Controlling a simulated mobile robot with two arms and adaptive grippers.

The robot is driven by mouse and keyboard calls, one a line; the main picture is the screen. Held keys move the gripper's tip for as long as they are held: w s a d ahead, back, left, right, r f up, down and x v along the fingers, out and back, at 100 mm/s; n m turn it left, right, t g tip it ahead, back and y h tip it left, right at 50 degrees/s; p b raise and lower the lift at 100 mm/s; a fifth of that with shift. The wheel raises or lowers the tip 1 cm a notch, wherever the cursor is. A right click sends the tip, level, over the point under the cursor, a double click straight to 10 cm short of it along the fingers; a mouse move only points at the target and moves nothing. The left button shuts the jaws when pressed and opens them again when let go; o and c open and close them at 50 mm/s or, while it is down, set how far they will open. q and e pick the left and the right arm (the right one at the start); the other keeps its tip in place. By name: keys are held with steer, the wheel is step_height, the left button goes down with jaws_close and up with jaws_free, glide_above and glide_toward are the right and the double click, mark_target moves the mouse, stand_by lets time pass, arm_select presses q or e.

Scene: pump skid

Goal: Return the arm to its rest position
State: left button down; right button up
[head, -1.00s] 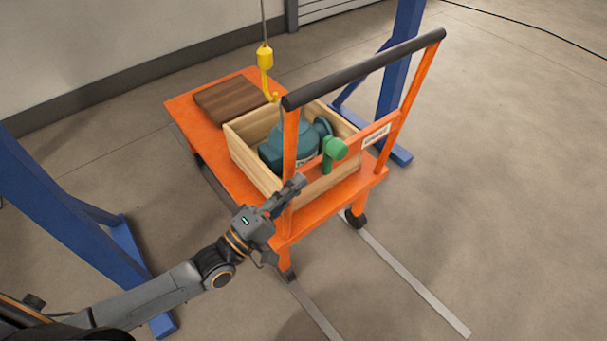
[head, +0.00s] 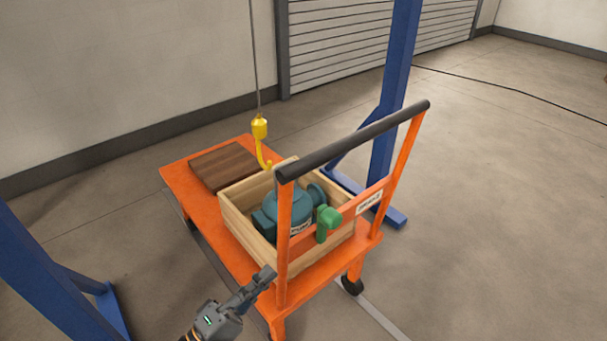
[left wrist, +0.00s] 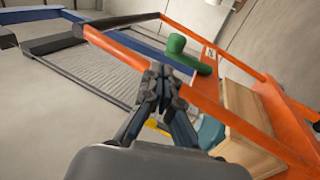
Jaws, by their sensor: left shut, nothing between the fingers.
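My left gripper (head: 262,282) is shut and empty. In the head view it is at the lower middle, in front of the near corner of the wooden crate and left of the cart's near orange handle post. In the left wrist view my left gripper (left wrist: 160,80) shows its fingers closed together, with the orange frame just beyond them. I cannot tell whether it touches the frame. Most of my left arm is out of the head view. My right gripper is not in view.
The orange cart (head: 200,228) carries a wooden crate (head: 243,226) with a teal pump (head: 288,212), and a brown board (head: 224,165). A green part (head: 327,222) sits by the handle (head: 355,142). A yellow hook (head: 261,140) hangs behind. Blue posts (head: 400,70) flank the cart.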

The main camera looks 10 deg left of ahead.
arm_select(q)
step_height(320, 180, down, 23)
steer(key=w+a+m+g+y, duration=0.1)
steer(key=m+g+y, duration=0.5)
steer(key=m+y, duration=0.1)
steer(key=s+a+f+m+g+y, duration=0.2)
steer(key=s+f+g, duration=0.15)
steer(key=f, duration=0.35)
steer(key=s+a+f+m+g+y, duration=0.1)
steer(key=s+f+m+g+y, duration=0.1)
steer(key=s+f, duration=0.35)
steer(key=s+a+f+m+g+y+p, duration=0.15)
steer(key=s+f+g, duration=0.35)
steer(key=s+f, duration=0.5)
steer(key=s+a+r+p, duration=0.1)
steer(key=s+r+p, duration=0.1)
steer(key=s+p, duration=0.4)
steer(key=s+a+r+m+p, duration=0.1)
steer(key=s+p, duration=0.6)
steer(key=s, duration=0.2)
steer(key=shift+a+r, duration=0.25)
steer(key=shift+r, duration=0.1)
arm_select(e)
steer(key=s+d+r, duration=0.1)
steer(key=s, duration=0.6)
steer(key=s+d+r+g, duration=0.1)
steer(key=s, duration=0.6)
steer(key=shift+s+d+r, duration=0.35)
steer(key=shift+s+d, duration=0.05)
